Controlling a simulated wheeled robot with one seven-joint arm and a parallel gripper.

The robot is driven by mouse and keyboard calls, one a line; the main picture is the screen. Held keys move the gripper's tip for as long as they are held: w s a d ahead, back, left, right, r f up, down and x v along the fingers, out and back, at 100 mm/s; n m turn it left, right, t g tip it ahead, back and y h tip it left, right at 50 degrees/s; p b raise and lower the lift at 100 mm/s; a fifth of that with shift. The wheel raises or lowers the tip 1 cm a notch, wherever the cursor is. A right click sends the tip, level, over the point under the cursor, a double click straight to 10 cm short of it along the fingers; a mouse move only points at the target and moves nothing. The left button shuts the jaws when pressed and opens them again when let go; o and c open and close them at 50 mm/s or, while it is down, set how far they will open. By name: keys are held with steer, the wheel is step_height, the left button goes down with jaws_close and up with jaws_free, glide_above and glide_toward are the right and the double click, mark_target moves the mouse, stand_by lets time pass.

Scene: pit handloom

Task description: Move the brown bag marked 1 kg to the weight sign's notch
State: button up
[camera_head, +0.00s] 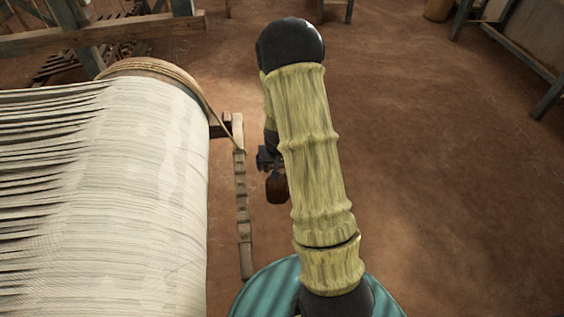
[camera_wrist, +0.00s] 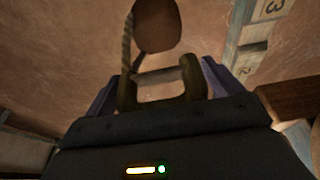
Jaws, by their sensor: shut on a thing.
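The brown bag (camera_head: 277,187) hangs just below my gripper (camera_head: 268,160), to the right of the notched wooden bar and apart from it. In the wrist view the bag (camera_wrist: 157,25) shows as a brown rounded shape with a rope beside it; no 1 kg mark is readable. My gripper (camera_wrist: 160,84) is shut on the bag's upper end or loop; the exact grip is hard to see. The notched bar (camera_head: 242,205) runs along the right end of the cloth roll. In the wrist view the bar (camera_wrist: 238,42) shows pale plates marked 3 and 2. No weight sign is recognisable.
The big roll of pale cloth (camera_head: 150,190) fills the left, with a rope (camera_head: 190,85) round its end. A teal striped round top (camera_head: 265,290) is at the bottom. Wooden frames stand at the back left. The earthen floor (camera_head: 450,170) on the right is clear.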

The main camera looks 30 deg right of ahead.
mark_target(241, 176)
steer(key=shift+w+a+f+p, duration=0.1)
steer(key=shift+w+a+p, duration=0.55)
steer(key=shift+a, duration=1.25)
steer(key=shift+w+a+f+p, duration=0.1)
steer(key=shift+w+a+p, duration=0.55)
steer(key=shift+a, duration=1.2)
steer(key=shift+w+a+p, duration=0.6)
steer(key=shift+a+p, duration=0.1)
steer(key=shift+a, duration=1.2)
steer(key=shift+a+f+b, duration=0.1)
steer(key=shift+f+b, duration=0.8)
steer(key=shift+f, duration=0.35)
steer(key=shift+f, duration=0.25)
steer(key=o, duration=1.7)
steer(key=shift+s+f, duration=0.1)
steer(key=shift+s, duration=0.05)
steer(key=shift+o, duration=0.2)
steer(key=p+v, duration=0.1)
steer(key=v, duration=0.6)
steer(key=shift+r, duration=0.3)
steer(key=shift+f, duration=0.1)
